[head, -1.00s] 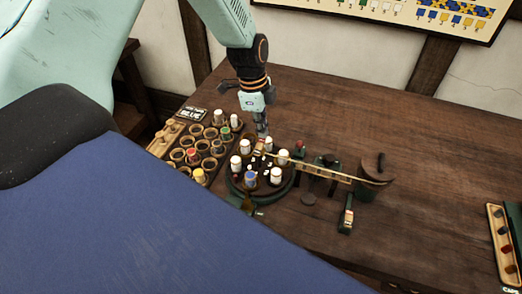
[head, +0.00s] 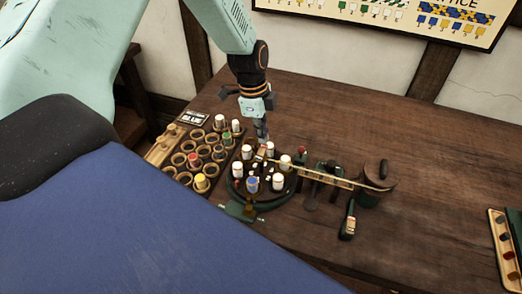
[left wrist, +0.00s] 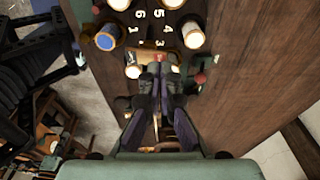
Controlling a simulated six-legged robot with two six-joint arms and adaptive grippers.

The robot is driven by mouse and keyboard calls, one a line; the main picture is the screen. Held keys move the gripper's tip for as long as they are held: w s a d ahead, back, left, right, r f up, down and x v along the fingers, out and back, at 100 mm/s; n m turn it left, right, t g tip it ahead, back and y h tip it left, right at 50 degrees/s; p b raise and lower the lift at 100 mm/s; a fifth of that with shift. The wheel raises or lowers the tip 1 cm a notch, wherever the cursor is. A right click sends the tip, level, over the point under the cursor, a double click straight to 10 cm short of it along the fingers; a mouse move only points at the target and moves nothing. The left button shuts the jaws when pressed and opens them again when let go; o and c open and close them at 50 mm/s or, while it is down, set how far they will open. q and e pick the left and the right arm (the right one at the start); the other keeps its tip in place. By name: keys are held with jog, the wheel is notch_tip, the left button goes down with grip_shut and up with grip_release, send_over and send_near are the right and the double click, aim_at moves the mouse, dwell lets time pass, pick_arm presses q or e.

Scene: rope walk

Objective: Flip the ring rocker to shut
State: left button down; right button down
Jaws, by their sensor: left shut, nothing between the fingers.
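The round dark ring (head: 240,197) with several white-capped bobbins and one blue-topped bobbin (head: 252,184) stands on the table. My left gripper (head: 263,137) points down at the ring's far edge, shut and empty. Its fingertips (left wrist: 158,74) are close to the piece; contact is unclear. My right gripper is out of view.
A rack of round cups with bobbins (head: 184,160) stands left of the ring. A small green device (head: 348,222) sits in front. A caps tray (head: 505,250) is far right. The right tabletop is mostly clear.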

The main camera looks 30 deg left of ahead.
pick_arm(q)
jog(key=shift+d, duration=0.1)
jog(key=shift+d, duration=0.1)
jog(key=shift+f, duration=0.25)
jog(key=shift+f+b, duration=0.2)
jog(key=shift+b, duration=0.15)
jog(key=shift+w+f, duration=0.1)
jog(key=shift+f, duration=0.05)
jog(key=shift+f+b, duration=0.2)
jog(key=shift+b, duration=0.1)
